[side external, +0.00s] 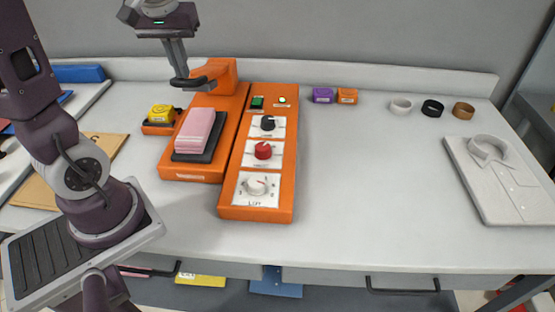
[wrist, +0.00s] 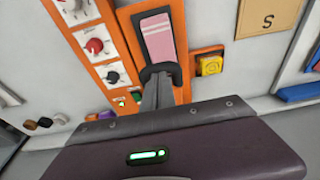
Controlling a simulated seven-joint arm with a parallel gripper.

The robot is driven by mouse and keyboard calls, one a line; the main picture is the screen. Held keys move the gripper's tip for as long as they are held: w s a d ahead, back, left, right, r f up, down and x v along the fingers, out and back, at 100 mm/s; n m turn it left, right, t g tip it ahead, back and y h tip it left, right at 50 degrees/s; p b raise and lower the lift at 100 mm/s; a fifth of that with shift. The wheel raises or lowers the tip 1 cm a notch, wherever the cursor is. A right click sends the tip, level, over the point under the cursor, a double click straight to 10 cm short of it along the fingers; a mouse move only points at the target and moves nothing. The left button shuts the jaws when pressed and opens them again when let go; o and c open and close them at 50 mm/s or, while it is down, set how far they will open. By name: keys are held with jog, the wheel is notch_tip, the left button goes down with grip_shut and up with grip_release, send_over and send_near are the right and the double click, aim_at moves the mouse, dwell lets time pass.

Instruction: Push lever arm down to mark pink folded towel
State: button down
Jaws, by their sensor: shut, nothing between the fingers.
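The pink folded towel (side external: 195,129) lies on a dark pad (side external: 190,156) on the orange marking press (side external: 187,174). In the wrist view the towel (wrist: 158,43) lies just beyond my fingertips. The lever arm (side external: 213,78) is orange with a dark looped end, and reaches from the orange post at the back of the press. My gripper (side external: 182,80) is shut and empty, pointing down at the dark end of the lever. In the wrist view my gripper (wrist: 157,76) overlaps that dark loop; whether they touch I cannot tell.
An orange control panel (side external: 256,208) with black, red and white knobs stands right of the press. A yellow block (side external: 161,113) sits in an orange holder to the left. Purple and orange blocks, several rings and a folded shirt (side external: 497,180) lie right. The middle right counter is clear.

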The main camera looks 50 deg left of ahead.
jog(key=f, duration=0.2)
jog(key=s+d+f, duration=0.1)
dwell(0.4)
jog(key=shift+f, duration=0.1)
jog(key=shift+s+d+f, duration=0.15)
jog(key=shift+f, duration=0.8)
jog(key=shift+s+d+f, duration=0.1)
jog(key=shift+f, duration=0.8)
jog(key=shift+s+d+f, duration=0.15)
jog(key=shift+f, duration=0.8)
jog(key=shift+r, duration=0.1)
jog(key=w+a+r, duration=0.2)
jog(key=r, duration=0.6)
jog(key=w+a+r, duration=0.3)
jog(key=r, duration=0.6)
jog(key=w+a+r, duration=0.2)
jog(key=r, duration=0.7)
jog(key=shift+w+a+r, duration=0.25)
jog(key=shift+w+a, duration=0.05)
jog(key=shift+w, duration=0.05)
